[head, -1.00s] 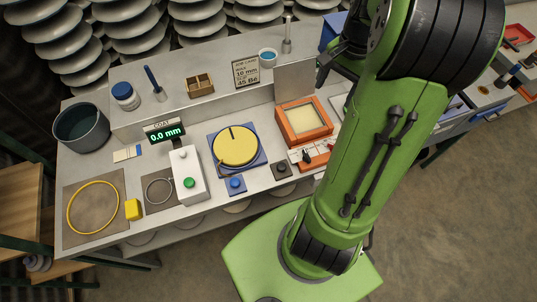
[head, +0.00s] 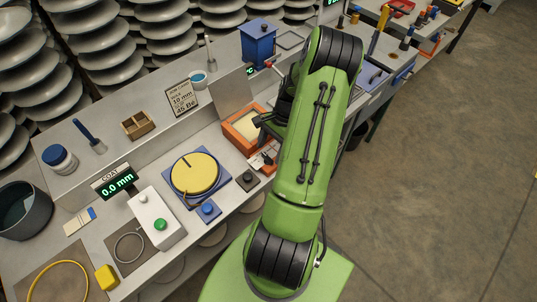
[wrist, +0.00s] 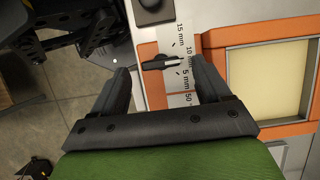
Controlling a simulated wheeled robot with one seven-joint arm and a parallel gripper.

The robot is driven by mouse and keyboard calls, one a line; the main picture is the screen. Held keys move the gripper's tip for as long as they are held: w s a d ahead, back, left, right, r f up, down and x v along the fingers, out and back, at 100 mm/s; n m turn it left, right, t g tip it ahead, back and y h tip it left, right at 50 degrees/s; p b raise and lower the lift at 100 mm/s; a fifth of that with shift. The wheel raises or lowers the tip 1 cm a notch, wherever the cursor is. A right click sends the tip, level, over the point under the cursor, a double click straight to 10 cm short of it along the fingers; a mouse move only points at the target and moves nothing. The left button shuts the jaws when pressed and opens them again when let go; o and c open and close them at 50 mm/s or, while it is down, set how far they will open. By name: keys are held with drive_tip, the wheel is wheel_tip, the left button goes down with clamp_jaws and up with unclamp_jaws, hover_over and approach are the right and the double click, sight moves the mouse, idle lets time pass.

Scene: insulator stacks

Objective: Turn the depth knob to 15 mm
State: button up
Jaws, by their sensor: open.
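The depth knob (wrist: 160,63) is a slim black bar in the wrist view, on a white panel (wrist: 177,97) with a printed scale including 15 mm, 10 mm and 5 mm. The bar lies roughly crosswise, its right end towards the scale near 10 mm; the exact setting is hard to tell. My gripper (wrist: 162,76) is open, one finger on each side of the knob, with visible gaps and nothing between them. Whether the fingertips are at the knob's height is unclear. In the head view the panel (head: 263,160) shows partly beside my arm, and my gripper (head: 264,119) is partly hidden.
An orange-framed tray (wrist: 264,80) with a cream surface adjoins the panel. A dark block with a button (head: 248,179) sits beside it. A yellow disc (head: 195,173) on a blue base, a blue button (head: 208,209) and a coat display (head: 115,184) reading 0.0 mm stand left.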

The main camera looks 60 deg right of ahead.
sight(267, 159)
drive_tip(key=shift+x, duration=1.2)
drive_tip(key=c, duration=1)
drive_tip(key=shift+c, duration=0.2)
drive_tip(key=n+g, duration=0.1)
drive_tip(key=n, duration=0.3)
drive_tip(key=shift+w+n+g, duration=0.2)
drive_tip(key=shift+n+g, duration=0.1)
drive_tip(key=shift+g, duration=0.1)
drive_tip(key=shift+w+r+n+g+h+b, duration=0.15)
drive_tip(key=shift+n+g+b, duration=0.2)
drive_tip(key=shift+n, duration=0.75)
drive_tip(key=shift+s+f+n+g+h+b, duration=0.15)
drive_tip(key=shift+n+g, duration=0.3)
drive_tip(key=shift+n, duration=0.65)
drive_tip(key=shift+w+r, duration=0.1)
